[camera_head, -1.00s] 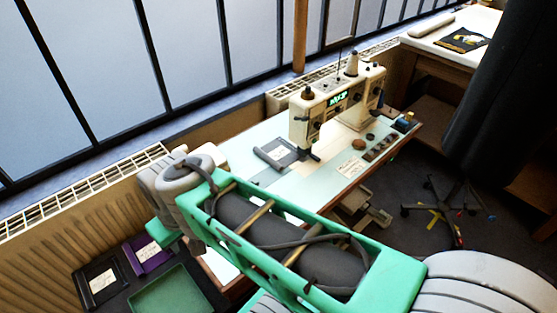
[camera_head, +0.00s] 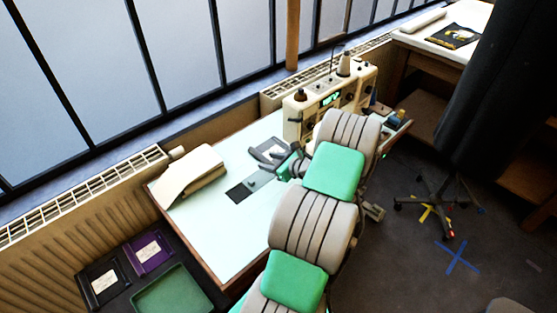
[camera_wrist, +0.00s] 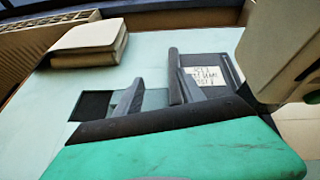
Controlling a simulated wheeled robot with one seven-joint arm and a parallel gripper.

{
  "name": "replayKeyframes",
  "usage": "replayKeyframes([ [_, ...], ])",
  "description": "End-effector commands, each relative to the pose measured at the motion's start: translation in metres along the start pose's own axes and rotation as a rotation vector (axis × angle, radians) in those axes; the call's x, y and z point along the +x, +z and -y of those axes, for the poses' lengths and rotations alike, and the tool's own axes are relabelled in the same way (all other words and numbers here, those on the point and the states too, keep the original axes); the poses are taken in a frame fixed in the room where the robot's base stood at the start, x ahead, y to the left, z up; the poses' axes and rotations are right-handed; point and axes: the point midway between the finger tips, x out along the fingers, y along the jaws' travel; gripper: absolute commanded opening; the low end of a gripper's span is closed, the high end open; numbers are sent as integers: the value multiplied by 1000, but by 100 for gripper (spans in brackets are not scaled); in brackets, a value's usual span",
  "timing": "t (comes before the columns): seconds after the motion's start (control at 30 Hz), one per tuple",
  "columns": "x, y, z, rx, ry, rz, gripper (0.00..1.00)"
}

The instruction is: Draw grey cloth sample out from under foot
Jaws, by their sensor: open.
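The grey cloth sample (camera_head: 262,149), with a white label, lies flat on the pale sewing table. It also shows in the wrist view (camera_wrist: 205,60), with a thick dark bar along its left edge. The cream sewing machine (camera_head: 303,108) stands to its right; its head fills the upper right of the wrist view (camera_wrist: 285,45). The presser foot is mostly hidden. My gripper (camera_wrist: 158,78) is open and low over the table at the sample's left edge. One finger is left of the dark bar, the other close on its right. I cannot tell whether they touch it.
A dark rectangle (camera_head: 240,191) lies on the tabletop beside my gripper. Black (camera_head: 103,282) and purple (camera_head: 148,253) labelled samples and a green tray (camera_head: 173,292) are lower left. The front left tabletop is clear.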

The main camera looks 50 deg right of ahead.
Motion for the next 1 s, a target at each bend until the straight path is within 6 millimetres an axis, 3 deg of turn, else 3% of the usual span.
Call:
replayKeyframes([
  [0.13, -14, -18, 21, 156, -64, 51, 46],
  [0.5, -11, -18, 22, 165, -65, 53, 46],
  [1.0, 59, -14, 26, 162, -63, 52, 46],
])
